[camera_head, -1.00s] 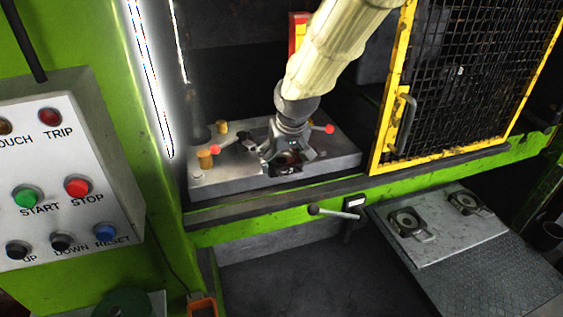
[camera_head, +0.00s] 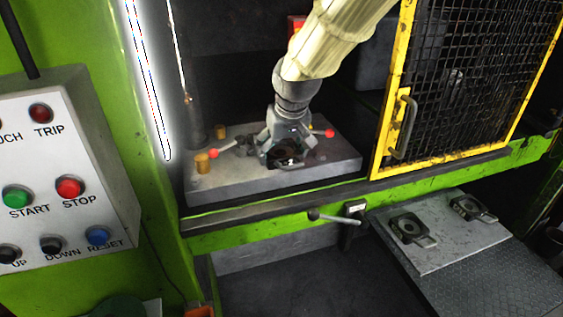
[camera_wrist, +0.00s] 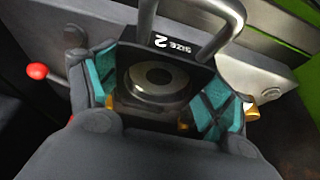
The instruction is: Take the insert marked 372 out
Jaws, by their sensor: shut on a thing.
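In the wrist view, my gripper (camera_wrist: 158,92) is shut on a dark insert (camera_wrist: 118,98) with a round metal ring at its centre. Its teal finger pads lie on both sides of the insert. The insert has a metal loop handle (camera_wrist: 233,22) and a plate reading "SIZE" and "2"; I cannot read 372. In the head view, my gripper (camera_head: 283,147) holds the insert (camera_head: 289,160) over the grey die block (camera_head: 240,182) on the press bed. I cannot tell whether the insert is clear of the block. My fingers hide part of it.
Red-knobbed clamps (camera_head: 212,153) flank the gripper, with a brass post (camera_head: 202,162) at left. The yellow mesh guard (camera_head: 382,150) stands to the right. Two other inserts (camera_head: 408,228) (camera_head: 470,208) sit on the grey side shelf (camera_head: 450,246). A button panel (camera_head: 75,150) stands at left.

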